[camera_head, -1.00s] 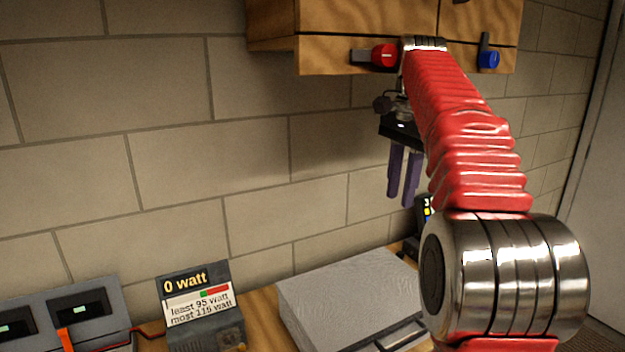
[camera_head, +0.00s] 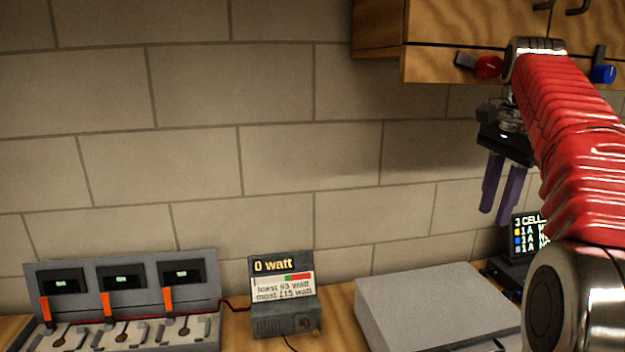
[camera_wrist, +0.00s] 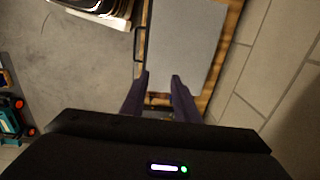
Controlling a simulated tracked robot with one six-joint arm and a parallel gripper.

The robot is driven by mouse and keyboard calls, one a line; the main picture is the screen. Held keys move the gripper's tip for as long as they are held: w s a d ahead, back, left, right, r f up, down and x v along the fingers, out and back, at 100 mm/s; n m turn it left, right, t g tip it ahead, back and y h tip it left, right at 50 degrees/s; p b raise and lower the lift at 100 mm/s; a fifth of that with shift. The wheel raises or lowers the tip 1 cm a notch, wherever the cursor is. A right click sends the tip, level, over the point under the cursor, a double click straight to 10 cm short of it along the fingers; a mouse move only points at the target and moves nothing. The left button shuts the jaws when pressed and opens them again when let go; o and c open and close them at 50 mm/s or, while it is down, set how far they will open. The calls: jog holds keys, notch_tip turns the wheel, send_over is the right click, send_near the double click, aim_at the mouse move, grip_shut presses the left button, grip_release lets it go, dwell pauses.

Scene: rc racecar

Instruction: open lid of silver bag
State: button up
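The silver bag (camera_head: 435,298) is a flat grey case lying on the wooden bench at the lower right of the head view. Its top looks flat and closed. It also shows in the wrist view (camera_wrist: 185,42), with a dark handle (camera_wrist: 139,44) along its left side. My gripper (camera_head: 497,214) has two purple fingers pointing down, held apart with nothing between them. It hangs well above the bench, up and right of the bag in the head view. In the wrist view, the fingertips (camera_wrist: 160,76) overlap the bag's near end. My red arm hides part of the right side.
A wattmeter (camera_head: 285,310) reading 0 watt stands left of the bag. A grey panel of switches (camera_head: 125,290) is further left. A dark display (camera_head: 528,238) stands behind the bag at right. A wooden cabinet (camera_head: 425,65) with red and blue knobs hangs above.

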jog(key=s+a+f+n+t, duration=0.3)
jog(key=s+a+f+n, duration=0.55)
jog(key=s+a, duration=0.4)
jog(key=s+a+f+n+t, duration=0.1)
jog(key=s+a+f+n, duration=0.2)
jog(key=s+f, duration=0.2)
jog(key=s+a+f+n, duration=0.3)
jog(key=s+f+n, duration=0.1)
jog(key=f, duration=0.5)
jog(key=shift+s+t, duration=0.4)
jog(key=shift+s, duration=0.5)
jog(key=shift+f, duration=0.1)
